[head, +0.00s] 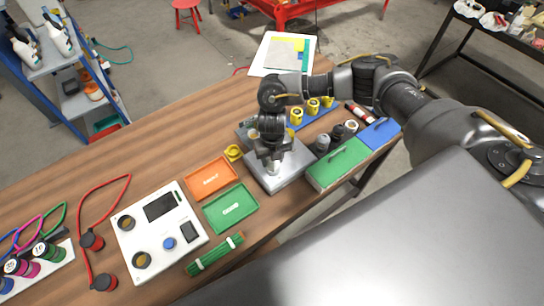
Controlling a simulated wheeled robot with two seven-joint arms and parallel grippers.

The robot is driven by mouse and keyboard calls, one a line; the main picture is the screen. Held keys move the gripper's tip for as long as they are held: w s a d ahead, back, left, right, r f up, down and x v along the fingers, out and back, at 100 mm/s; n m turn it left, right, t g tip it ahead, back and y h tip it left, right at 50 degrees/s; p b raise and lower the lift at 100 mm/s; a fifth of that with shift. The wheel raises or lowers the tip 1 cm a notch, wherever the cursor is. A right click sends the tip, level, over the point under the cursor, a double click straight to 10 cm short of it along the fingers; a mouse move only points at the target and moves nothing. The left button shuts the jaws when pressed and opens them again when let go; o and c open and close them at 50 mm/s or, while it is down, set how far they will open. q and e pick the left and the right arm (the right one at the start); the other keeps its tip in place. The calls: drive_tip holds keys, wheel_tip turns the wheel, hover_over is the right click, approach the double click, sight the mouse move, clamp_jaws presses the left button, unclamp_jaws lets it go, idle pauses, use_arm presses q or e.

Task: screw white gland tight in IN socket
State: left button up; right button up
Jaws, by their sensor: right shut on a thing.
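My right gripper (271,163) points down over a grey metal box (293,180) in the middle of the table. It is shut on a small pale piece (273,169), which looks like the white gland. The fingers cover most of this piece. The piece is at the top of the box, but I cannot tell whether it sits in a socket. The IN socket and any marking on it are hidden or too small to read. My left gripper is not in view.
Left of the box lie an orange tray (211,177), a green tray (231,208) and a white panel (160,232). A yellow ring (233,153) lies close by. Bare wood lies at the upper left.

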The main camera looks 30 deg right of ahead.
drive_tip(key=m+p, duration=0.2)
drive_tip(key=shift+s+r+m, duration=0.1)
drive_tip(key=shift+m, duration=0.6)
drive_tip(key=o, duration=1)
drive_tip(key=shift+o, duration=0.2)
